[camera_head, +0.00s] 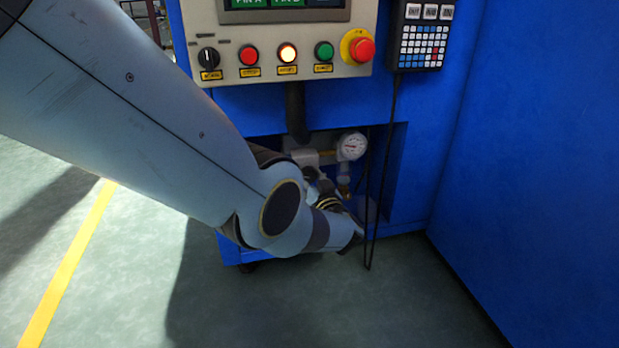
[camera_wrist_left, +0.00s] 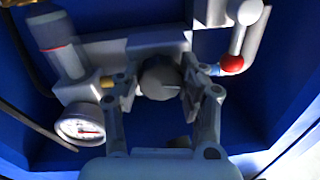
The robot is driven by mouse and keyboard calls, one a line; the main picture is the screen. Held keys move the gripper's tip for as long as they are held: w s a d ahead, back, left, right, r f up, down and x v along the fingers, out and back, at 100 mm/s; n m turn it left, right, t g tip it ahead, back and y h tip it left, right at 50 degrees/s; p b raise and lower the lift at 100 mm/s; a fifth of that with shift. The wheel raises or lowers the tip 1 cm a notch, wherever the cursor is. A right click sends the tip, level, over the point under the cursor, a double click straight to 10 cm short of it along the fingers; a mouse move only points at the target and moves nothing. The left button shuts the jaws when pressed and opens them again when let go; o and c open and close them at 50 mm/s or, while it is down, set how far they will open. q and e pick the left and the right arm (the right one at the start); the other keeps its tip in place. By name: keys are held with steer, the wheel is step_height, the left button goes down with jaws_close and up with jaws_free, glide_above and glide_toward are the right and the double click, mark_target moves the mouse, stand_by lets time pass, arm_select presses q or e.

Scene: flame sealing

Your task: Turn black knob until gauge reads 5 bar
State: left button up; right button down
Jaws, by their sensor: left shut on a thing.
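The pressure gauge (camera_head: 351,146), round with a white face, sits in the recess of the blue machine. It also shows in the left wrist view (camera_wrist_left: 82,128), tilted; its reading is too small to tell. In the left wrist view, a rounded dark grey knob (camera_wrist_left: 160,78) on the grey regulator body (camera_wrist_left: 125,45) is between the fingers of my left gripper (camera_wrist_left: 163,88), which is shut on it. In the head view my left wrist and forearm hide the knob and most of the gripper. My right gripper is not in view.
Above the recess is a control panel (camera_head: 300,72) with buttons and a red emergency stop (camera_head: 362,49). A keypad pendant (camera_head: 422,45) hangs at right, its black cable (camera_head: 380,180) dropping in front of the recess. A red-tipped lever (camera_wrist_left: 235,58) is beside the gripper.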

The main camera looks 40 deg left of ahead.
arm_select(q)
steer(key=n, duration=0.3)
steer(key=shift+n, duration=1.1)
steer(key=n, duration=0.2)
steer(key=shift+n+h, duration=0.3)
steer(key=n, duration=0.2)
steer(key=shift+n+b, duration=0.3)
steer(key=shift+b, duration=0.1)
steer(key=n, duration=0.3)
steer(key=shift+f+h+b, duration=0.1)
steer(key=shift+h+b, duration=0.2)
steer(key=shift+n, duration=1.4)
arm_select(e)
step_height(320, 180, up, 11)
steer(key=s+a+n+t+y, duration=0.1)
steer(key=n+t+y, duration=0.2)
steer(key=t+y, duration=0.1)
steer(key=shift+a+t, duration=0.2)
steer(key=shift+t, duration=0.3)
arm_select(q)
steer(key=o, duration=1.2)
steer(key=shift+s+d, duration=0.1)
